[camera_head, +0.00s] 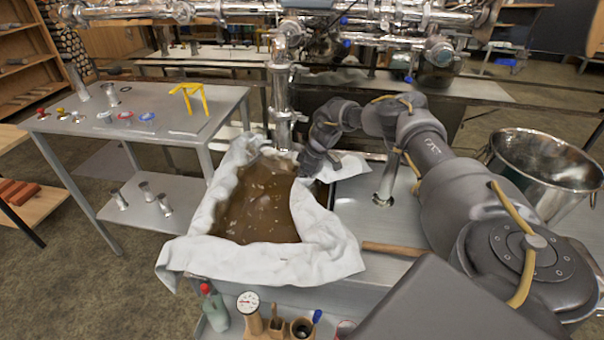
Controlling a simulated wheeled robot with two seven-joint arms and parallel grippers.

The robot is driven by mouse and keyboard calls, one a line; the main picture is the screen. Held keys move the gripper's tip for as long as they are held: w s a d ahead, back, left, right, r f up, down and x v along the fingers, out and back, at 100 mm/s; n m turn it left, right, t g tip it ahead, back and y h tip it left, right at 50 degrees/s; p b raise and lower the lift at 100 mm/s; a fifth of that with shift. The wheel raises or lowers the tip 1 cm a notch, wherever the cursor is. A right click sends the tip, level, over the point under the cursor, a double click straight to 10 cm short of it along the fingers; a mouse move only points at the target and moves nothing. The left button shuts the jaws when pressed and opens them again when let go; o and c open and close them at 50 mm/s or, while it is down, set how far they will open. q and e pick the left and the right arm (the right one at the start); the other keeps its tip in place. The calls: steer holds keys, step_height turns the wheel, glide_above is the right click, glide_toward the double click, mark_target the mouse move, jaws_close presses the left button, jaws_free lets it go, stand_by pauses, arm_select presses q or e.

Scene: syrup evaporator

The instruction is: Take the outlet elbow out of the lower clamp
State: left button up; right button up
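A shiny vertical outlet pipe (281,85) comes down from the overhead pipework, with clamp-like bands along it. Its lower end (281,134) stands just above the back edge of the cloth-lined pan. I cannot tell the lower clamp and the outlet elbow apart at this size. My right arm reaches in from the right, and its gripper (307,168) points down beside the pipe's lower end, to its right, over the pan's back right edge. The fingers are dark and small, and I cannot tell whether they are open or touch anything. My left gripper is out of view.
The pan of brown liquid (255,205) is draped with white cloth (265,257). A metal table (160,95) with small fittings and a yellow stand (189,96) is at left. A wooden-handled tool (393,249) lies on the bench. A steel bucket (540,170) stands at right.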

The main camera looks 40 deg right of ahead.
steer(key=shift+s+d+f, duration=0.15)
steer(key=shift+f, duration=0.3)
steer(key=shift+c, duration=1.4)
steer(key=shift+r, duration=0.15)
steer(key=c, duration=1.4)
jaws_close()
steer(key=shift+c, duration=0.2)
jaws_free()
steer(key=shift+r, duration=0.1)
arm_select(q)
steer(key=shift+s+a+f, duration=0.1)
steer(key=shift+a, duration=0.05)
arm_select(e)
jaws_close()
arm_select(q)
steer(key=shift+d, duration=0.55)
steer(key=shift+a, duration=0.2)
